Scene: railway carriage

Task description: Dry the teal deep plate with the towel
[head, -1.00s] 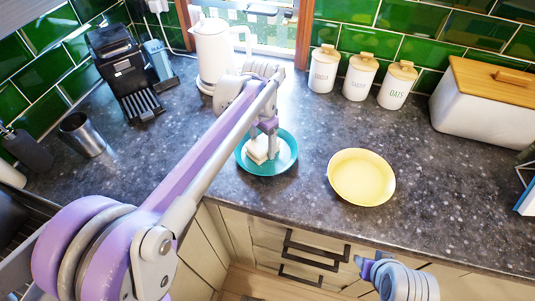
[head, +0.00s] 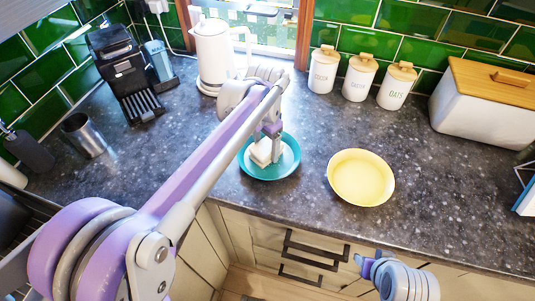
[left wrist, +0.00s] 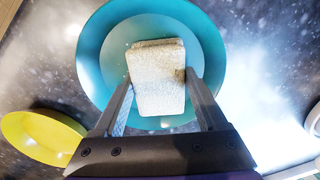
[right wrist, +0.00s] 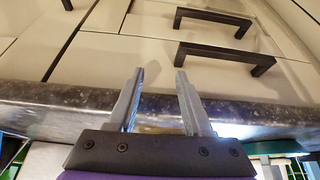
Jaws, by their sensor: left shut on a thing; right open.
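The teal deep plate (head: 287,168) lies on the dark counter near its front edge; it fills much of the left wrist view (left wrist: 92,62). My left gripper (head: 270,150) is over the plate, shut on the folded whitish towel (left wrist: 158,92). The towel (head: 262,158) is inside the plate, over its middle; whether it presses on the surface I cannot tell. In the left wrist view the fingers (left wrist: 160,85) are on either side of the towel. My right gripper (right wrist: 157,85) is open and empty, in front of the drawers and below the counter edge.
A yellow plate (head: 361,177) lies right of the teal one. A white kettle (head: 212,52), a coffee machine (head: 125,75), a metal cup (head: 83,136), several lidded canisters (head: 358,76) and a bread box (head: 487,105) stand further out. The counter behind the yellow plate is clear.

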